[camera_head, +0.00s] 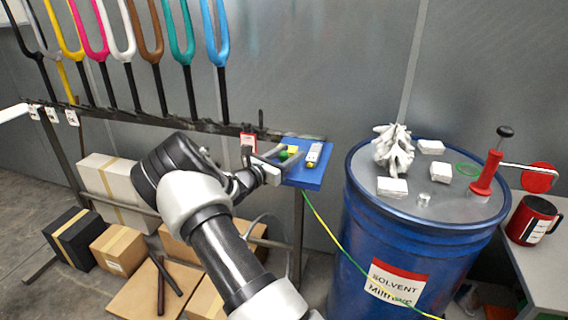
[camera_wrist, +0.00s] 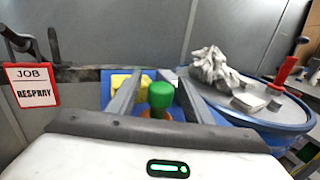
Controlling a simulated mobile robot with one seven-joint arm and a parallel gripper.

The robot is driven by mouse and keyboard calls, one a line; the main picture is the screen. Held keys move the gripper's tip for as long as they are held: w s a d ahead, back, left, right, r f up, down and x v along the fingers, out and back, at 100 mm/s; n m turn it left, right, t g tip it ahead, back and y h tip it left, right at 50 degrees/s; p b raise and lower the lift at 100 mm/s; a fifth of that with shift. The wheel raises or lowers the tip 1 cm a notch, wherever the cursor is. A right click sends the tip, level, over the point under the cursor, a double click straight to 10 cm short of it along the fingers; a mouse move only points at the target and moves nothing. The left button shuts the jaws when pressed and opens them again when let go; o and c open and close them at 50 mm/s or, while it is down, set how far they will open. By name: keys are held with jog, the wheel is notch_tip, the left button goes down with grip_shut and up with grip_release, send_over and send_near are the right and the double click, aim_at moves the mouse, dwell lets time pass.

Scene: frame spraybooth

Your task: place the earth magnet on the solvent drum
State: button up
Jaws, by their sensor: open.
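A green-knobbed piece with an orange base (camera_wrist: 160,97), which I take to be the earth magnet, stands on a small blue shelf (camera_head: 310,180). Its green top (camera_head: 284,156) shows partly behind my gripper in the head view. My gripper (camera_wrist: 160,80) is open, with one finger on each side of the green knob. I cannot tell whether the fingers touch it. The blue solvent drum (camera_head: 376,240) stands upright to the right, with a grey lid (camera_head: 418,207). The drum also shows in the wrist view (camera_wrist: 265,120).
The lid carries a crumpled white rag (camera_head: 393,148), several white blocks, a small metal cup (camera_head: 424,200) and a red pump (camera_head: 486,175). A yellow block and a white item (camera_head: 313,155) share the shelf. A green-yellow cable (camera_head: 325,226) hangs from the shelf towards the drum.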

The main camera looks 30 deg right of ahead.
jog(key=shift+w+d, duration=0.2)
jog(key=shift+d, duration=0.35)
grip_shut()
jog(key=shift+r, duration=0.2)
